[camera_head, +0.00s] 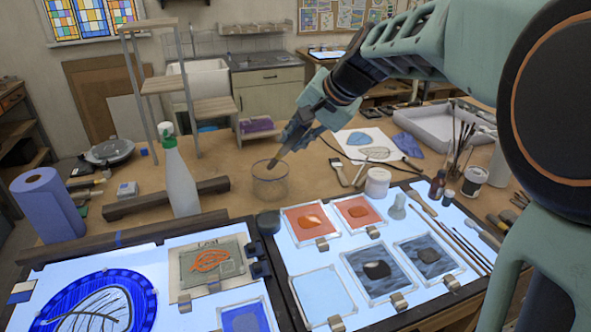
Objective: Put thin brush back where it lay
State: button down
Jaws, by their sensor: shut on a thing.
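My gripper (290,143) is shut on a slim dark thing, which I take to be the thin brush (276,161). It slants down and left from the fingers. Its lower end shows at the mouth of a clear glass jar (271,188) on the table; I cannot tell whether it is inside or just above the rim. Its upper part is hidden by the fingers. Several long thin brushes or tools (468,246) lie slanted on the right side of the right lit panel (322,294).
A spray bottle (180,183) and a dark bar (150,202) stand left of the jar. A flat brush (339,173), a white pot (377,183) and a holder of upright brushes (459,150) are to the right. Glass samples cover much of the right panel.

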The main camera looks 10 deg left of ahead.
jog(key=m+p, duration=0.1)
jog(key=p, duration=0.1)
jog(key=shift+r+g+p, duration=0.3)
jog(key=shift+r, duration=0.05)
jog(key=m+g+y+p, duration=0.1)
jog(key=m+p, duration=0.1)
jog(key=p, duration=0.1)
jog(key=shift+d+f, duration=0.1)
jog(key=shift+w+f+m+g+y, duration=0.1)
jog(key=shift+f+m+g+y, duration=0.3)
jog(key=shift+m, duration=0.5)
jog(key=m+y, duration=0.1)
jog(key=m, duration=0.1)
jog(key=m+g+y, duration=0.1)
jog(key=shift+m+g, duration=0.3)
jog(key=shift+m, duration=0.1)
jog(key=m+y, duration=0.1)
jog(key=m, duration=0.2)
jog(key=m+y, duration=0.2)
jog(key=m, duration=0.1)
jog(key=shift+g, duration=0.3)
jog(key=shift+r+m+y, duration=0.2)
jog(key=shift+m+y, duration=0.2)
jog(key=shift+m, duration=0.2)
